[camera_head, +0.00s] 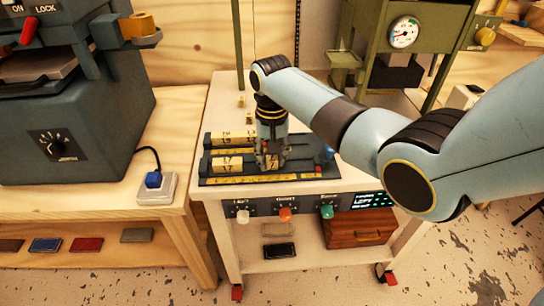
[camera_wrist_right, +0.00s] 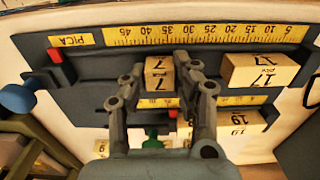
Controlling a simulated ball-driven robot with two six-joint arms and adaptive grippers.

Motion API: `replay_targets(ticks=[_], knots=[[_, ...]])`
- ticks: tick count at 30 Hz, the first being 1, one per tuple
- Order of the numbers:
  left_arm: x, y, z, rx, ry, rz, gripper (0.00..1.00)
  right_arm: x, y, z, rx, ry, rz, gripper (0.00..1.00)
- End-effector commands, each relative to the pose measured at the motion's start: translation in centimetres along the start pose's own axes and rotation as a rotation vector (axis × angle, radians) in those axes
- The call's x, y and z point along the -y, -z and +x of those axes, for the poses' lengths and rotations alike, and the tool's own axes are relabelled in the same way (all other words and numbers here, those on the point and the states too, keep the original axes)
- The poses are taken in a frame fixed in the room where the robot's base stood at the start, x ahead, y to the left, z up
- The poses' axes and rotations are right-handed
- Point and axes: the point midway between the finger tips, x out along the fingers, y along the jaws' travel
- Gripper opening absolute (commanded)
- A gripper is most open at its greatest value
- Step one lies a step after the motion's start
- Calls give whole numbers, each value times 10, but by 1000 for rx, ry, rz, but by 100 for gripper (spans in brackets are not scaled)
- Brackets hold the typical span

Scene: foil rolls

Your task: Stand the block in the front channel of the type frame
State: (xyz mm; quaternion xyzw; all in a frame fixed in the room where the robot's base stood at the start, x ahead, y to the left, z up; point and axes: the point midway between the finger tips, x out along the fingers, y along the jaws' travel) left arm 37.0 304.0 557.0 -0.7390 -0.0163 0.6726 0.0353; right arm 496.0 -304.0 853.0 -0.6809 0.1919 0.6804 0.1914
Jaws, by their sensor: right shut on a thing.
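The type frame (camera_head: 215,181) lies dark grey on the cart top, with a yellow ruler strip along its front edge, also seen in the wrist view (camera_wrist_right: 200,36). My right gripper (camera_head: 272,163) points down over the front channel and is shut on a wooden block marked 7 (camera_wrist_right: 159,75). The block looks upright, in line with the 17 block (camera_head: 227,163) in the front channel and apart from it. Whether its base touches the channel floor is hidden. The 17 block also shows in the wrist view (camera_wrist_right: 260,71). My left gripper is out of view.
A block marked 19 (camera_head: 231,137) sits in the rear channel. Small wooden pieces (camera_head: 241,101) lie behind the frame. A red stop (camera_head: 319,169) and a blue knob (camera_head: 328,152) are at the frame's right end. A dark press (camera_head: 70,110) stands left.

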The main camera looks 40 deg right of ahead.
Motion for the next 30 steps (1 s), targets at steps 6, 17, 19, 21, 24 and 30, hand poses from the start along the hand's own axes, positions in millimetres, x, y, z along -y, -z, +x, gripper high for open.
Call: replay_targets(ticks=[6,17,19,21,24,30], knots=[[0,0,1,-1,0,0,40,0,0,3,1,0,0,13],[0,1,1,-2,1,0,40,0,0,2,1,0,1,51],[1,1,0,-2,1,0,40,0,0,2,1,0,1,51],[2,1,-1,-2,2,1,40,0,0,-2,0,0,1,51],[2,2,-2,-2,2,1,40,0,1,-13,-2,1,1,51],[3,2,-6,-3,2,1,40,0,1,-57,-4,1,1,51]])
